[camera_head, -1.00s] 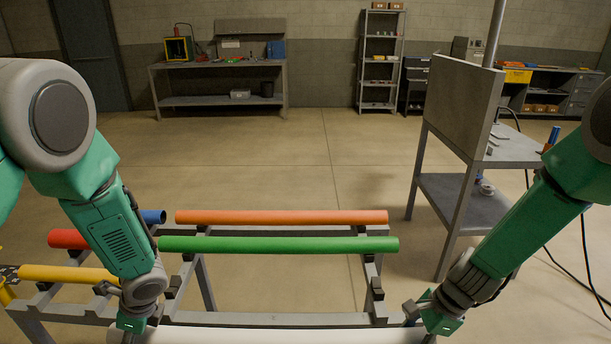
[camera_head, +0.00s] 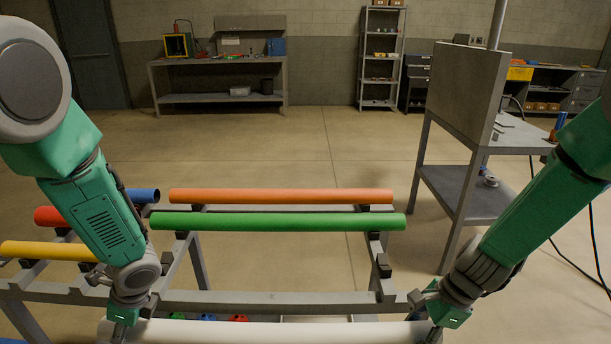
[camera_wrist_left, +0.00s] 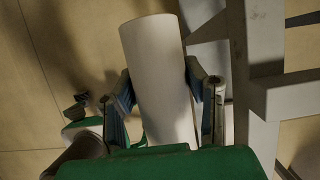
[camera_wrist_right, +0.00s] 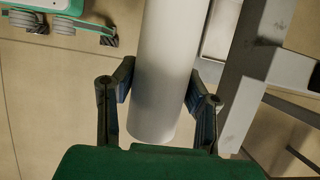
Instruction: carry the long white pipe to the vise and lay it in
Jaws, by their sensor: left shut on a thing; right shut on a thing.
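The long white pipe (camera_head: 275,331) lies level across the bottom of the head view, on the near side of the rack. My left gripper (camera_head: 122,322) is shut on it near its left end; the left wrist view shows the pipe (camera_wrist_left: 160,75) between both fingers. My right gripper (camera_head: 436,322) is shut on it near its right end; the right wrist view shows the pipe (camera_wrist_right: 165,75) between the fingers. No vise is clearly recognisable; small grey metal parts (camera_head: 497,132) sit on the stand at the right, partly behind its upright panel.
The rack (camera_head: 270,297) holds a green pipe (camera_head: 280,221), an orange pipe (camera_head: 280,195), and blue, red and yellow pipes at left. The stand's panel (camera_head: 468,90) rises at right, with a black cable (camera_head: 590,240) on the floor. Open floor lies beyond the rack.

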